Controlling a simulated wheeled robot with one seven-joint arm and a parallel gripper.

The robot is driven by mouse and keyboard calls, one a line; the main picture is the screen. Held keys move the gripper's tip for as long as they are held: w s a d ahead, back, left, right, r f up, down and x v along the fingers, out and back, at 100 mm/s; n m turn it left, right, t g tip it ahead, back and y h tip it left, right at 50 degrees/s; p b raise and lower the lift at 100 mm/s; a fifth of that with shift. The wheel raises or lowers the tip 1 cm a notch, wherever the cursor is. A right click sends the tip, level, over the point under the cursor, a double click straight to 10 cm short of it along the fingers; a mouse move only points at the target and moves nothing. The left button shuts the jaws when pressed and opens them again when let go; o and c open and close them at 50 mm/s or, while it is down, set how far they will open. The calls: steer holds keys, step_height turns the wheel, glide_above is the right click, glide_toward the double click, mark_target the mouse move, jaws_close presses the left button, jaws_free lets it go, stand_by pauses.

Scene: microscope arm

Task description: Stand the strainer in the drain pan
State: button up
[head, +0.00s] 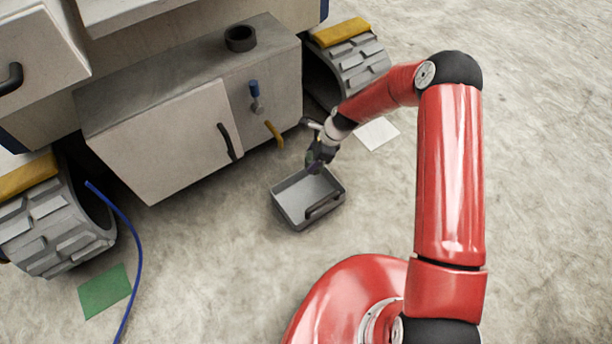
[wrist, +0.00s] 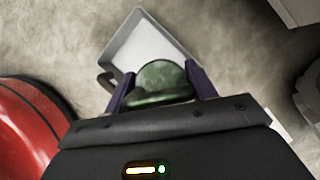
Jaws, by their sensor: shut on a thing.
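The drain pan (head: 290,203) is a grey, shallow rectangular tray with a dark handle on its near side, lying on the floor. In the wrist view the pan (wrist: 138,48) shows beyond the fingers with a pale, empty-looking inside. My gripper (head: 316,160) is above the far edge of the pan. In the wrist view its two purple fingers (wrist: 160,88) are shut on a rounded dark green thing, taken as the strainer (wrist: 160,76). The strainer is apparently above the pan; whether it touches the pan is unclear. Its lower part is hidden.
A white sheet (head: 378,133), green sheet (head: 104,291) and blue hose (head: 135,235) lie about. Floor right of the pan is clear.

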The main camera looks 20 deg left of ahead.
steer(key=shift+n, duration=0.4)
steer(key=shift+s+a+f+b, duration=0.2)
steer(key=shift+s+f+b, duration=0.75)
steer(key=shift+f, duration=1.5)
steer(key=shift+s+a+f+b, duration=0.15)
steer(key=shift+s+f+b, duration=0.25)
steer(key=shift+f+b, duration=1.55)
steer(key=shift+s+a+f+b, duration=0.2)
steer(key=shift+s+f+b, duration=0.45)
steer(key=shift+f, duration=2.3)
steer(key=shift+s+f+b, duration=0.1)
steer(key=shift+f+b, duration=0.3)
steer(key=shift+f, duration=0.2)
steer(key=o, duration=1.2)
steer(key=shift+r, duration=0.1)
steer(key=p+v, duration=0.1)
steer(key=v, duration=0.6)
steer(key=shift+d+r+p, duration=0.15)
steer(key=shift+r+p, duration=0.15)
